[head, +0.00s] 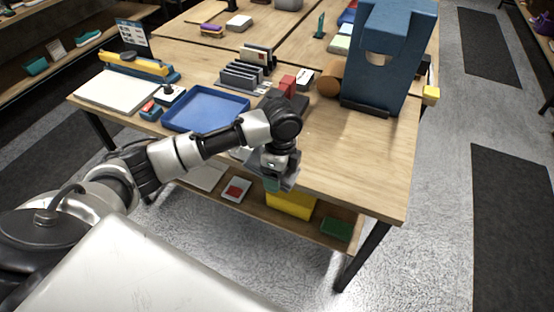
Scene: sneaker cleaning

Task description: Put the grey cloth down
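My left arm reaches in from the left across the front of the wooden table (350,160). My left gripper (273,184) points down at the table's front edge. A grey, flat-sided shape and a small greenish patch show at its tip. I cannot tell whether these are gripper parts or something held, nor whether the fingers are open or shut. I cannot make out the grey cloth for certain anywhere in view. My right gripper is not in view.
A blue tray (205,108), a white board (116,90) and a grey rack (243,76) stand left and behind. A tall blue stand (385,60) is at the back right. A yellow bin (291,205) sits on the lower shelf. The front right tabletop is clear.

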